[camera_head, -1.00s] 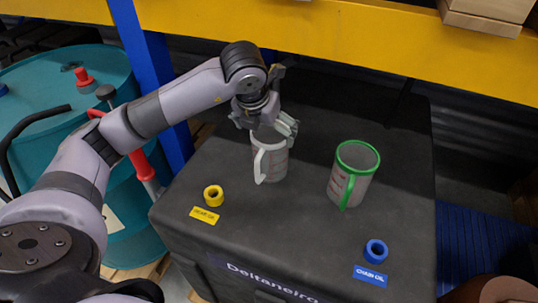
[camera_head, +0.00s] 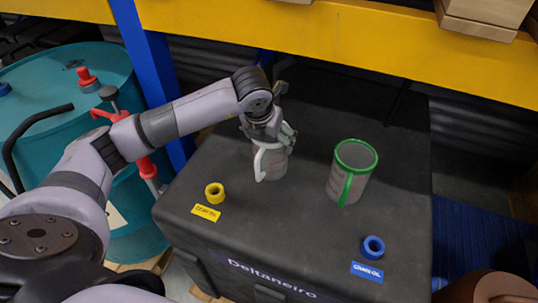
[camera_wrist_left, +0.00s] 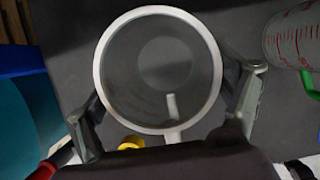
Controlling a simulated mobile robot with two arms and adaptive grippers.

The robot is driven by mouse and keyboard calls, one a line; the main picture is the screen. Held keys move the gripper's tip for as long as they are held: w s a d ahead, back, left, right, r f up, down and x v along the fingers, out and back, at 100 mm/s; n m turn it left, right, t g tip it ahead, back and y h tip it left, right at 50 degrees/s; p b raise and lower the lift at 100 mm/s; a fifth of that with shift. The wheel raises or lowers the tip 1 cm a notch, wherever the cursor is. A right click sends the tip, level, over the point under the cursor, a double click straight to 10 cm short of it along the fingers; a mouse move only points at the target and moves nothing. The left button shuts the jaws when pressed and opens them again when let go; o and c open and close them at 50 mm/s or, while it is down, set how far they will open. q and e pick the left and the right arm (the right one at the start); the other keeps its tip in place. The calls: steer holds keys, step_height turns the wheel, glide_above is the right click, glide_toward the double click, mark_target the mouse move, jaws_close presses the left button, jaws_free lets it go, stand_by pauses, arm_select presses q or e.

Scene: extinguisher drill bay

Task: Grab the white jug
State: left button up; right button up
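The white jug (camera_head: 272,166) stands upright on the black case top, its white handle toward the front left. My left gripper (camera_head: 270,138) is over it from above, at its upper part, hiding most of the rim in the head view. In the left wrist view I look down into the open, empty-looking white jug (camera_wrist_left: 160,62). The fingers of my left gripper (camera_wrist_left: 165,112) are spread on either side of it; firm contact does not show. A similar jug with green rim and handle (camera_head: 351,174) stands to the right. My right gripper is not in view.
A yellow ring (camera_head: 214,193) with a yellow label lies at the case's front left, a blue ring (camera_head: 373,247) with a blue label at front right. A teal drum (camera_head: 90,75) stands left. A yellow shelf beam (camera_head: 330,40) crosses above the back. The case's front middle is clear.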

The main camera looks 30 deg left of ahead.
arm_select(q)
steer(key=c, duration=1.1)
steer(key=shift+r, duration=0.1)
